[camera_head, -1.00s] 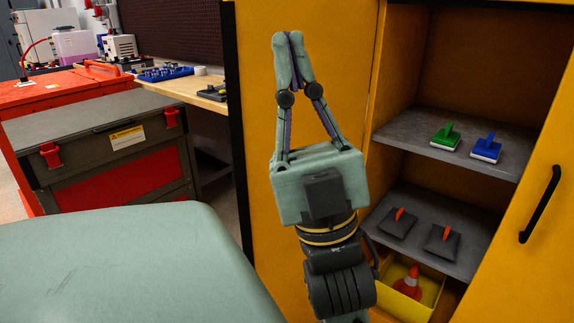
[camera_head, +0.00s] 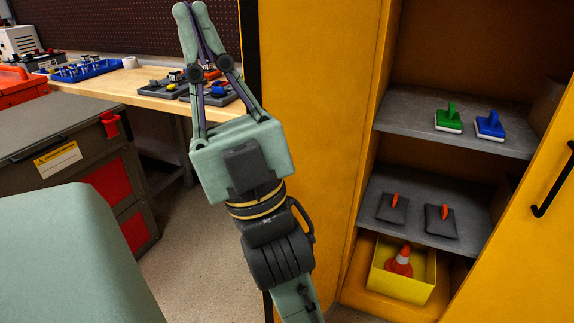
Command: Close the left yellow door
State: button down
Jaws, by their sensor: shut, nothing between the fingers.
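The yellow cabinet is open at its front. A tall yellow panel (camera_head: 318,120) with a black left edge stands to the left of the opening; I cannot tell if it is the left door swung open or the cabinet's side. A yellow door with a black handle (camera_head: 553,180) stands at the right, its outer face partly in view. My gripper (camera_head: 190,8) points up, shut and empty, at the upper left of centre. In the picture it lies left of the panel, overlapping the workbench and pegboard; I see no contact.
Cabinet shelves hold a green-handled block (camera_head: 449,118), a blue-handled block (camera_head: 490,125) and two dark pads (camera_head: 393,208). A yellow bin (camera_head: 403,285) with an orange cone sits below. A grey-topped chest (camera_head: 60,120) and workbench (camera_head: 150,95) stand left. Floor (camera_head: 190,240) between chest and cabinet is clear.

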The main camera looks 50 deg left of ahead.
aim_at(309, 63)
jog(key=k+j, duration=0.1)
jog(key=j, duration=0.5)
jog(key=k+j+z, duration=0.1)
jog(key=j, duration=0.45)
jog(key=i+j, duration=0.1)
jog(key=j, duration=0.25)
jog(key=i+j, duration=0.15)
jog(key=j, duration=0.25)
jog(key=i+j, duration=0.1)
jog(key=j, duration=0.25)
jog(key=k+j+z, duration=0.15)
jog(key=k, duration=0.25)
jog(key=k+j+z, duration=0.1)
jog(key=k, duration=0.25)
